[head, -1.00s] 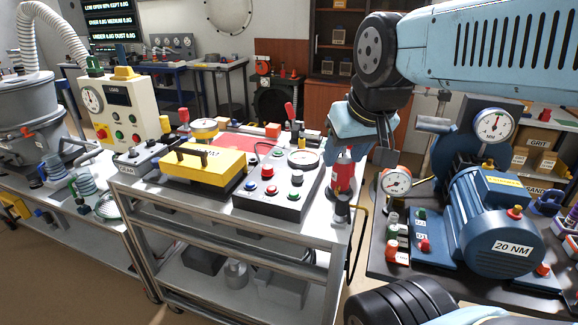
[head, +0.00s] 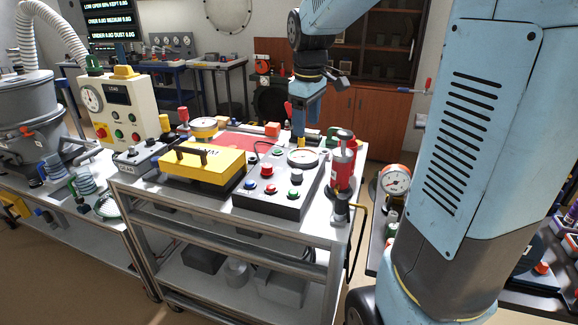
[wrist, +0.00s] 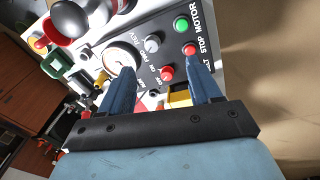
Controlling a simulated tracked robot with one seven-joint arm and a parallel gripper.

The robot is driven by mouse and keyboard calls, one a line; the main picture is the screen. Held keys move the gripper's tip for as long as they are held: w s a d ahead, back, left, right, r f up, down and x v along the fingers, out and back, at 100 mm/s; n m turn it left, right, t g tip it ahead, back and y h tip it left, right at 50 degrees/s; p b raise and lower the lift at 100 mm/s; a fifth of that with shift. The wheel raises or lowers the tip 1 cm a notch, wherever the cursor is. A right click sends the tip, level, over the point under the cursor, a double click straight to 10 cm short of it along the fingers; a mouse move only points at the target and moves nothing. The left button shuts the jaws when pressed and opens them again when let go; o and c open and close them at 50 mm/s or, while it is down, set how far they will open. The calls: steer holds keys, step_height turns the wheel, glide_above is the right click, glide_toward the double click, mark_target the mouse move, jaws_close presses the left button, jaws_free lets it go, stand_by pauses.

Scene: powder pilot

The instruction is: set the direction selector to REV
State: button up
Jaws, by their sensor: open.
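A dark control panel (head: 268,207) with coloured buttons, a round gauge and a grey knob (head: 297,177) lies on the cart. In the wrist view the grey selector knob (wrist: 152,44) sits beside the gauge (wrist: 121,59), with small lettering that appears to include FWD and REV. Its exact pointer position is too small to tell. My gripper (wrist: 160,68) is open and empty, its two blue fingers spread above the panel. In the head view my gripper (head: 306,108) hangs above the back of the cart, past the panel; its fingertips are hard to make out there.
A green button (wrist: 181,24) and red buttons (wrist: 190,49) are close to the knob. A red cylinder (head: 342,164) stands at the cart's right edge. A yellow case (head: 203,164) lies left of the panel. My arm hides much of the right bench.

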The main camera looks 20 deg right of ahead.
mark_target(297, 171)
steer(key=w+f+n+g, duration=0.1)
steer(key=w+f+n, duration=0.2)
steer(key=w+f, duration=0.3)
steer(key=f, duration=0.4)
steer(key=w+f, duration=0.1)
steer(key=f, duration=0.7)
steer(key=shift+w+d+f, duration=0.2)
steer(key=shift+d+f, duration=0.05)
steer(key=shift+a+r, duration=0.1)
steer(key=c, duration=1)
